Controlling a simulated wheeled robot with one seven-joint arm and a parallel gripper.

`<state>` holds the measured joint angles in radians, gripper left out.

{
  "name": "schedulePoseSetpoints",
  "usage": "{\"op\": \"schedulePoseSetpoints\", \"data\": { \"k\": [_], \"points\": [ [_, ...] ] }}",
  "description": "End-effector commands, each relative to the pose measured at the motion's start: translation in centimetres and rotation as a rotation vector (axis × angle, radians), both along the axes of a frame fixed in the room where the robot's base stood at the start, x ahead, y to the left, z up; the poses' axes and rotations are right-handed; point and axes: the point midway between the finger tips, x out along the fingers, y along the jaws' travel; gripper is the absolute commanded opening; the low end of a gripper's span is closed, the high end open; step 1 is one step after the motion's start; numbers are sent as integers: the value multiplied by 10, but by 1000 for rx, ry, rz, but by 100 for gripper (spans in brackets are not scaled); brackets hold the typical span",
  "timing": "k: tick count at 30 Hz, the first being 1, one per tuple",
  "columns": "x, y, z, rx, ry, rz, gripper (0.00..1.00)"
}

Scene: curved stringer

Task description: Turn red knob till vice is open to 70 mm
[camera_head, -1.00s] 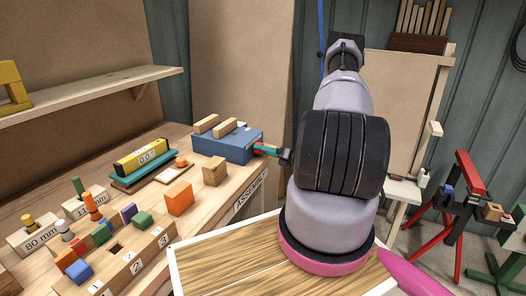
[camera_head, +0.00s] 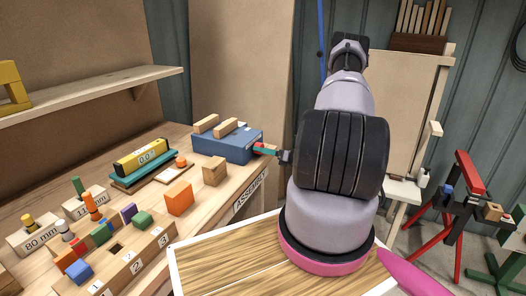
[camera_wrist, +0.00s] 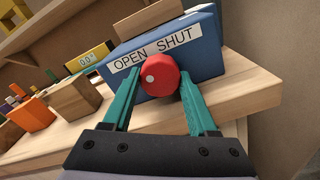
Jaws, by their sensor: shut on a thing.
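The blue vice (camera_head: 225,146) stands on the workbench, with two wooden jaws (camera_head: 216,127) on top and a gap between them. In the wrist view its blue body (camera_wrist: 200,52) carries a label (camera_wrist: 150,54) reading "OPEN SHUT". The red knob (camera_wrist: 160,75) with a pale dot is on the vice's front face below the label. My gripper (camera_wrist: 160,92) has its teal fingers on either side of the knob, shut on it. In the head view the gripper (camera_head: 266,149) meets the vice's right end, and the knob is mostly hidden there.
A yellow display box (camera_head: 141,157) reading 0.0 lies on a teal base left of the vice. A wooden cube (camera_head: 214,171) and an orange cube (camera_head: 179,198) stand on the bench near its edge. A numbered block (camera_head: 130,262) with coloured pegs is at the front left.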

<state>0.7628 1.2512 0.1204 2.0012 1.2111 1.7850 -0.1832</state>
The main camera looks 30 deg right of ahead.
Motion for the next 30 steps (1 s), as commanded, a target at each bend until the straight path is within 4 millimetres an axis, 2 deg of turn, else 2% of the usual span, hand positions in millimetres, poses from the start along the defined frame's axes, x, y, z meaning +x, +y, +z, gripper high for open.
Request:
{"op": "schedulePoseSetpoints", "data": {
  "k": [1, 2, 3, 4, 13, 17, 30],
  "points": [
    [-2, -1, -3, -3, 6, 1, 3],
    [-2, -1, -3, -2, 6, 1, 66],
    [-2, -1, -2, -2, 6, 1, 82],
    [-2, -1, -2, -2, 5, 1, 89],
    [-1, -1, -1, -1, 2, 0, 89],
    [-8, -7, -1, -1, 3, -1, 89],
    [-72, -57, -1, -1, 4, -3, 89]
  ]
}}
